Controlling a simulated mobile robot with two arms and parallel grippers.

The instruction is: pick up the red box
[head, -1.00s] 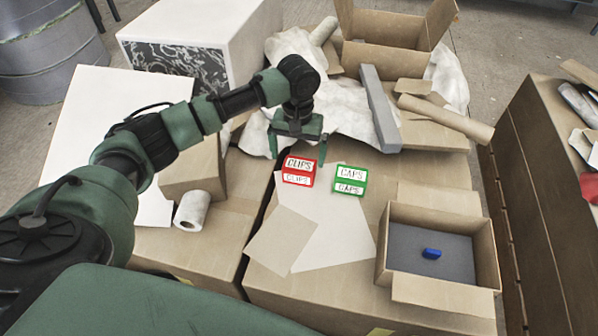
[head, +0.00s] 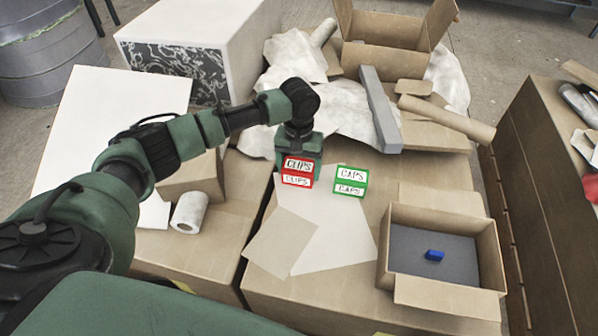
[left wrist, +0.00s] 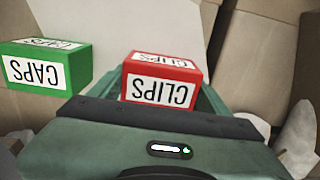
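The red box (head: 297,172), labelled CLIPS, sits upright on the pale sheets on the cardboard surface. It also shows in the left wrist view (left wrist: 163,76), straight ahead of the palm. My left gripper (head: 299,158) is low at the far side of the red box, partly hidden by it in the head view. In the left wrist view its green fingers (left wrist: 160,88) are apart, one on each side of the red box; whether they touch it is hard to tell. My right gripper is in neither view.
A green box (head: 350,181) labelled CAPS stands close to the right. An open carton (head: 397,262) with a blue block (head: 434,256) is at front right. A long grey bar (head: 379,112) lies behind.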

